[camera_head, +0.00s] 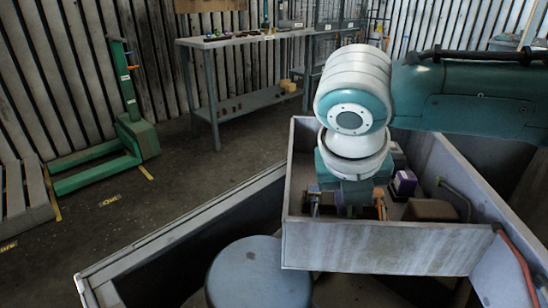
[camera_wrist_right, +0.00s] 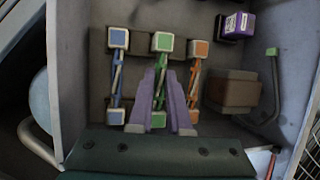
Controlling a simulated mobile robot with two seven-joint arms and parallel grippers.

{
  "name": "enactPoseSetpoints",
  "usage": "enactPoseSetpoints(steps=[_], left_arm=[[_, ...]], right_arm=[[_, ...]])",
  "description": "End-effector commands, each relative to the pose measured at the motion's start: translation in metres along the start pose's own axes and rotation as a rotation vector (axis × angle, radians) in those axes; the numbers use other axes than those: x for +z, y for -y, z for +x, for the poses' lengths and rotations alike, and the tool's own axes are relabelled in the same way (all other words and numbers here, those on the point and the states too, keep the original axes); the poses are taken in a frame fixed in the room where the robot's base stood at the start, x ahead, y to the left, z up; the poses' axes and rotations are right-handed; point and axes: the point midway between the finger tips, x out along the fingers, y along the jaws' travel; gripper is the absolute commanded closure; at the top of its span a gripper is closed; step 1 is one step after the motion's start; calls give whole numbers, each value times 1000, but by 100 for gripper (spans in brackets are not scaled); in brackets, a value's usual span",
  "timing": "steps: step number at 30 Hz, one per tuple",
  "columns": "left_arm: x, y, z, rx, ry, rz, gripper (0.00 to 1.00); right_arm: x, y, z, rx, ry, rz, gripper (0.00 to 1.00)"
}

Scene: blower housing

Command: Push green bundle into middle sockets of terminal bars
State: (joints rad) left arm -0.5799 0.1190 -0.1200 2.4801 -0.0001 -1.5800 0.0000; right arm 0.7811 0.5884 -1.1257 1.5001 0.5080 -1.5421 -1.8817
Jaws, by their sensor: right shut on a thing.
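In the right wrist view, a green bundle (camera_wrist_right: 161,58) runs lengthwise between a green-topped end block at the far side and another at the near side. A blue bundle (camera_wrist_right: 117,75) lies to its left and an orange bundle (camera_wrist_right: 197,72) to its right, each with matching end blocks. My right gripper (camera_wrist_right: 161,76) has its two grey-purple fingers closed around the green bundle's middle. In the head view the right gripper (camera_head: 349,208) is low inside the housing, mostly hidden by its wrist. My left gripper is not in view.
The open grey housing (camera_head: 370,247) has walls around the gripper. A purple box (camera_head: 404,184) and a brown block (camera_head: 430,210) stand right of the bundles, beside a green-ended cable (camera_wrist_right: 272,85). A round blue-grey drum top (camera_head: 260,275) is at front left.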

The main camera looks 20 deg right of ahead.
Motion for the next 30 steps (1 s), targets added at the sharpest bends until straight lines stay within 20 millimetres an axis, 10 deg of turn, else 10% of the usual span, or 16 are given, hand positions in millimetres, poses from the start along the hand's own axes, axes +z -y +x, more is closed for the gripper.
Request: enactPoseSetpoints(steps=[13, 14, 22, 30], left_arm=[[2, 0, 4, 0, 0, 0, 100], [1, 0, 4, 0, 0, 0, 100], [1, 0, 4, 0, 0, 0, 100], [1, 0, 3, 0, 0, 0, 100]], right_arm=[[-4, -2, 9, 0, 0, 0, 100], [-3, -2, 8, 0, 0, 0, 80], [-3, -2, 8, 0, 0, 0, 50], [-3, -2, 7, 0, 0, 0, 49]])
